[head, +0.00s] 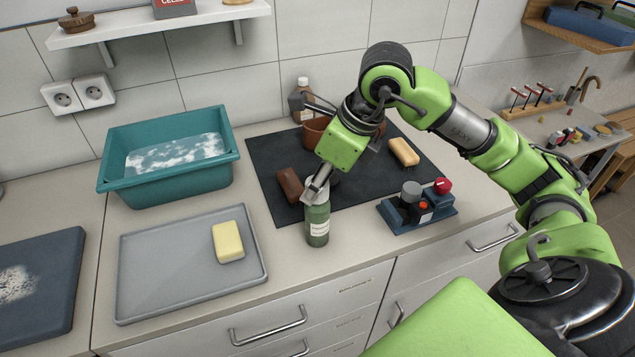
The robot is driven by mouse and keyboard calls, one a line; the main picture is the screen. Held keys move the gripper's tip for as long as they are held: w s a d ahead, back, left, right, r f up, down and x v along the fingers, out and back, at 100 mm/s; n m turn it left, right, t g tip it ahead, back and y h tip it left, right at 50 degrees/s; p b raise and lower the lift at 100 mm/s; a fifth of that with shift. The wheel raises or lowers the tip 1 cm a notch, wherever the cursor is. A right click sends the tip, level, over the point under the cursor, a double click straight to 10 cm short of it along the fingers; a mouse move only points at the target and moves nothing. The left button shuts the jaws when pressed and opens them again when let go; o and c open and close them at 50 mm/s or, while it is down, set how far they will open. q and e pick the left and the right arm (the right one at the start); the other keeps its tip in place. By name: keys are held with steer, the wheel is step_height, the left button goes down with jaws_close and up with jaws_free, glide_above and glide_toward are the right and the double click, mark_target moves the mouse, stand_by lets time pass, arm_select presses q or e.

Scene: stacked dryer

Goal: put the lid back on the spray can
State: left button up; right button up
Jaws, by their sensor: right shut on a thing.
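The green spray can (317,227) with a pale label stands upright on the counter, at the front edge of the dark mat. My right gripper (317,188) points down at the top of the can, shut on a pale piece there that looks like the lid (322,183). The fingers hide most of this piece and the can's top. I cannot tell whether the lid is seated on the can or just above it. My left gripper is out of view.
On the dark mat (262,160) lie a brown block (290,184) and a tan brush (404,152). A blue holder (432,210) stands right of the can. A grey tray (160,285) with a yellow sponge (228,241) and a teal basin (165,185) are left.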

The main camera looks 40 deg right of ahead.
steer(key=o, duration=0.8)
steer(key=shift+o, duration=0.2)
steer(key=o, duration=0.4)
steer(key=shift+r+p, duration=2.65)
steer(key=shift+r, duration=0.9)
steer(key=shift+c, duration=0.3)
